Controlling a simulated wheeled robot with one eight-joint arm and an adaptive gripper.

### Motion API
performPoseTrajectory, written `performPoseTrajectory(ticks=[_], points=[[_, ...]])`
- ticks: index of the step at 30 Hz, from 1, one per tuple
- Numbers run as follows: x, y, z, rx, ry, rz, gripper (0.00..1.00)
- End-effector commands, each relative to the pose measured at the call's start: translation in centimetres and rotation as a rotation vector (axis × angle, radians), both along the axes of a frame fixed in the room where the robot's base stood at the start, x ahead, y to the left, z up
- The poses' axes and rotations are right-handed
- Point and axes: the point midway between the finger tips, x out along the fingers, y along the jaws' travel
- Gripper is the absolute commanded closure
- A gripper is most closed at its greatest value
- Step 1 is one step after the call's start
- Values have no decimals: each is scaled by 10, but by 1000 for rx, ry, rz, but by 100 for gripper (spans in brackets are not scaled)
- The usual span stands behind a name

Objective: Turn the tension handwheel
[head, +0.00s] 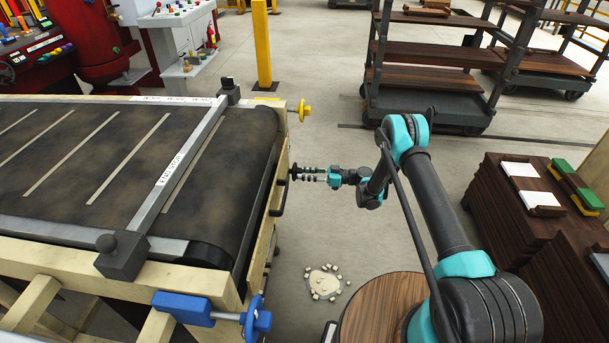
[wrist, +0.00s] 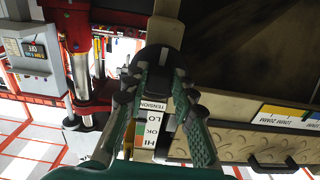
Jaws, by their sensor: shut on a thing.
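The black tension handwheel (head: 294,171) sits on the side of the conveyor frame at its right end. It also shows in the wrist view (wrist: 160,56) as a dark round shape at the fingertips. A label (wrist: 153,106) reading TENSION and a scale marked HI, OK and LO (wrist: 152,128) show just below it there. My gripper (head: 301,173) reaches in from the right, with its fingers closed around the handwheel; in the wrist view its two fingers (wrist: 160,76) meet the wheel's sides. The fingers hide part of the wheel.
A yellow handwheel (head: 300,110) and a blue handwheel (head: 257,320) stick out from the same conveyor frame, behind and in front. The conveyor belt (head: 90,150) lies left. Stacked boards (head: 530,230) stand right; a shelf cart (head: 430,75) stands behind.

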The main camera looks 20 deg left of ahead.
Motion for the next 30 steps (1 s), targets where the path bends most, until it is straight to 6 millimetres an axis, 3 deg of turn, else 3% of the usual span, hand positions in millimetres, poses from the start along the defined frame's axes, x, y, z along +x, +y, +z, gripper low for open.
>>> performPoseTrajectory(ticks=[18, 19, 21, 24, 30], points=[[0, -1, 0, 9, -43, 1, 100], [0, -1, 0, 9, -43, 1, 73], [0, -1, 0, 9, -43, 0, 65], [0, -1, 0, 9, -42, 0, 53], [0, 0, 0, 10, -42, 0, 53]])
